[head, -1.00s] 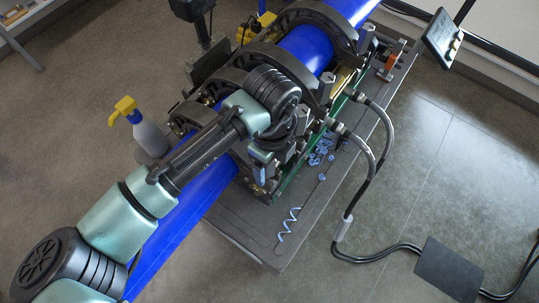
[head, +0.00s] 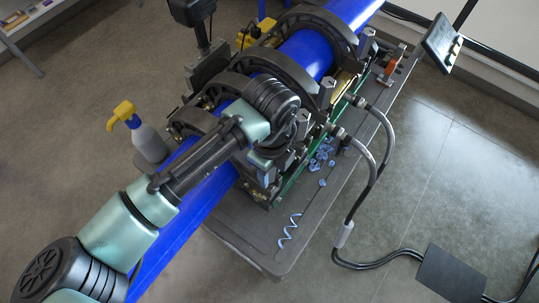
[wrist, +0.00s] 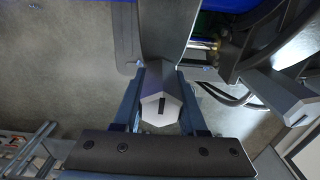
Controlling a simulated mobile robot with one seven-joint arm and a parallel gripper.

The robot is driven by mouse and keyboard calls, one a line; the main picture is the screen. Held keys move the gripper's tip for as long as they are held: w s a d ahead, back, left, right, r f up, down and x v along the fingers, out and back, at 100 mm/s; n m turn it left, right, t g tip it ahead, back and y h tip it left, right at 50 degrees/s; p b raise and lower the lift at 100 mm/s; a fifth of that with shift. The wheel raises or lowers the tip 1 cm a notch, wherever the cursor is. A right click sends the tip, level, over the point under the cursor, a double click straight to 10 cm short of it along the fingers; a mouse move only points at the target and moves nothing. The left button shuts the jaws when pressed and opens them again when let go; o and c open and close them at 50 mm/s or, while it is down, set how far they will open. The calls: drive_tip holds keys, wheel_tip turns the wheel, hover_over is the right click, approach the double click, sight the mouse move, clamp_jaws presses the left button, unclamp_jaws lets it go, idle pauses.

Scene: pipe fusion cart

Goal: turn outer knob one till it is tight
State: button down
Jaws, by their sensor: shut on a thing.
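In the wrist view a grey, angular knob (wrist: 160,109) with a dark slot mark on its end sits between the two blue-grey fingers of my gripper (wrist: 160,90). The fingers are shut on it from left and right. The knob is at the end of a grey arm-like part of the clamp. I cannot read any number on it. In the head view my arm covers the held knob, and the gripper (head: 262,161) shows only in part beside the clamps.
A second grey knob (wrist: 284,98) stands to the right in the wrist view. The blue pipe (head: 185,225) runs through the dark clamp rings (head: 305,38). Black hoses (head: 372,185) loop right of the cart (head: 235,235). Blue shavings (head: 320,155) and a spray bottle (head: 148,140) are nearby.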

drive_tip(key=shift+f+m+b, duration=0.1)
drive_tip(key=shift+m+b, duration=0.25)
drive_tip(key=shift+m, duration=1.05)
drive_tip(key=shift+m+b, duration=0.4)
drive_tip(key=shift+m, duration=0.2)
drive_tip(key=shift+s+m, duration=0.1)
drive_tip(key=shift+m, duration=0.8)
drive_tip(key=shift+b, duration=0.35)
drive_tip(key=shift+m+b, duration=0.45)
drive_tip(key=shift+m, duration=1.05)
